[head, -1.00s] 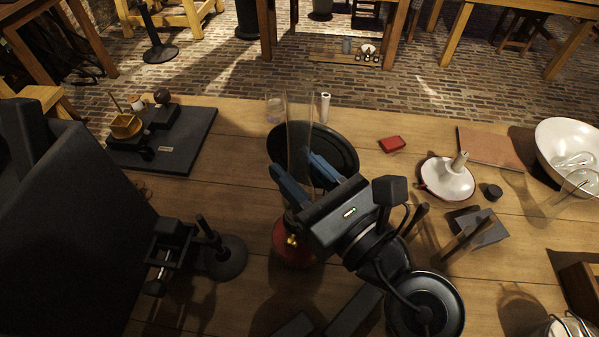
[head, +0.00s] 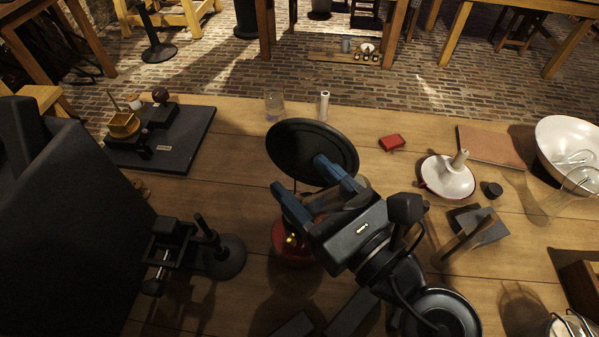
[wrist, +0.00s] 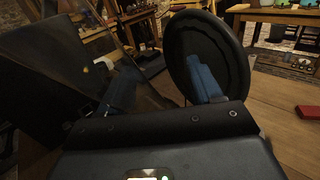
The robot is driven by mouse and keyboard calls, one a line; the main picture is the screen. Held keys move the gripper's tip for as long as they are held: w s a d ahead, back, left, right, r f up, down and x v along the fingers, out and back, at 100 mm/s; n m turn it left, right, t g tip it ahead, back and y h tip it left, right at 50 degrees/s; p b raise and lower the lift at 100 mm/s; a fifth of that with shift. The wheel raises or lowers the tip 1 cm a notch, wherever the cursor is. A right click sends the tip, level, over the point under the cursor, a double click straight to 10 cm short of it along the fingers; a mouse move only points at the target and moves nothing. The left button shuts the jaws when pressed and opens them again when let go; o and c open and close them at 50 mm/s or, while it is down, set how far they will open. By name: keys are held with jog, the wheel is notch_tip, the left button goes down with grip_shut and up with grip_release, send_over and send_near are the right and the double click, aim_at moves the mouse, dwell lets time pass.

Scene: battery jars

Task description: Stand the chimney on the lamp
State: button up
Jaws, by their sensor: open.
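The red lamp (head: 290,256) with its brass knob stands on the table, below and left of my gripper. My gripper (head: 308,180) is open, its two blue fingers reaching up and left above the lamp. A faint clear glass shape, apparently the chimney (head: 343,196), shows between the fingers near the palm. It no longer rises upright above them. In the wrist view, a faint slanting glass edge shows between the fingers (wrist: 160,88). The chimney's exact tilt and whether it touches the lamp or a finger are unclear. My gripper hides part of the lamp.
A black disc (head: 290,143) stands close behind the fingers. A clear tumbler (head: 274,106) and white cylinder (head: 324,106) stand at the back edge. A black stand (head: 222,258) is left of the lamp. A white dish (head: 437,182) and red block (head: 392,142) lie right.

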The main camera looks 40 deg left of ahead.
jog(key=b+v, duration=0.1)
jog(key=v, duration=0.9)
jog(key=s+d+r+m+t+h, duration=0.1)
jog(key=s+d+m+t+h, duration=0.5)
jog(key=m, duration=1)
jog(key=s+d+m+t+h, duration=0.1)
jog(key=s+d+m+t, duration=0.2)
jog(key=d+m+t, duration=0.85)
jog(key=s+d+f+m+g+h, duration=0.3)
jog(key=s+d+m+h, duration=0.2)
jog(key=m, duration=0.7)
jog(key=s+d+f+m+g+h, duration=0.3)
jog(key=s+d+m+g+h, duration=0.1)
jog(key=m, duration=0.8)
jog(key=shift+s+d+f+h, duration=0.4)
jog(key=shift+s+d+h, duration=0.25)
jog(key=shift+h, duration=0.05)
jog(key=shift+c, duration=0.5)
